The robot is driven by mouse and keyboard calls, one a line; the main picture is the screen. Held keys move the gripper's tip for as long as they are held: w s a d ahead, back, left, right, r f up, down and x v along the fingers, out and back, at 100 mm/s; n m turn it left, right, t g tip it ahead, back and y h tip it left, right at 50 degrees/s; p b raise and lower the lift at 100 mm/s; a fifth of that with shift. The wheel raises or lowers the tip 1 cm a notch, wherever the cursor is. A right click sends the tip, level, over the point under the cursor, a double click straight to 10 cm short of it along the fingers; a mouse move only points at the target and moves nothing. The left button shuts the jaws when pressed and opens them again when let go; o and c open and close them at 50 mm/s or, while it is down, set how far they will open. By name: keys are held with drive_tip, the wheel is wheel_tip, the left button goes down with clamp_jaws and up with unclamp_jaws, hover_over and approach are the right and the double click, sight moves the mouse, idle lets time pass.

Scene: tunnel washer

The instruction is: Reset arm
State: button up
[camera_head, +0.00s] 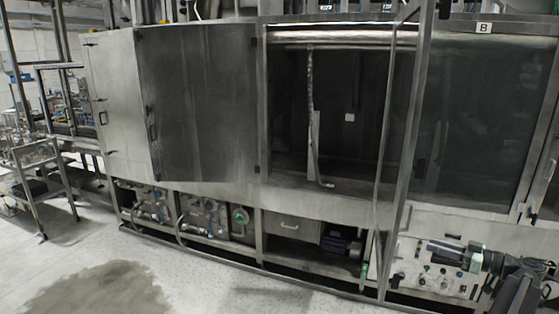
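My arm shows at the lower right edge, as dark links in front of the washer's lower panel. My gripper (437,252) seems to be at its left end, pointing left; it is small and dark, and I cannot tell whether its fingers are apart. No object is seen in it. The tunnel washer (215,190) is a long grey metal machine across the view. Its dark left door (200,100) looks shut. The bay in the middle (345,120) is open, with a hose hanging inside. A framed door (400,150) stands swung out to its right.
Valves and pipes (150,207) sit under the washer at the left. A green-handled part (364,275) hangs low by the framed door. A metal cart (45,180) stands at the far left. The floor (200,275) in front is clear, with a dark wet-looking patch (95,290).

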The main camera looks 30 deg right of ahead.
drive_tip(key=w+a+f+m+g+b, duration=0.1)
drive_tip(key=w+a+f+g, duration=0.2)
drive_tip(key=w+a+f, duration=0.5)
drive_tip(key=w+a+f+g+y+b, duration=0.1)
drive_tip(key=w+a+f+g+b, duration=0.25)
drive_tip(key=a, duration=0.85)
drive_tip(key=w+a+f+m+g, duration=0.1)
drive_tip(key=w+a+f+g, duration=0.2)
drive_tip(key=w+a+f, duration=0.6)
drive_tip(key=s+a+f+g+h+b, duration=0.1)
drive_tip(key=a+f+g+h, duration=0.1)
drive_tip(key=a, duration=0.8)
drive_tip(key=s+a+f+g+h+b, duration=0.2)
drive_tip(key=a+f+h, duration=0.1)
drive_tip(key=a, duration=0.8)
drive_tip(key=s+a+f+m+g+h+b, duration=0.1)
drive_tip(key=a+f, duration=0.4)
drive_tip(key=a, duration=0.6)
drive_tip(key=shift+s+g+h, duration=0.15)
drive_tip(key=shift+g+h, duration=0.5)
drive_tip(key=shift+h, duration=0.05)
drive_tip(key=shift+a, duration=0.15)
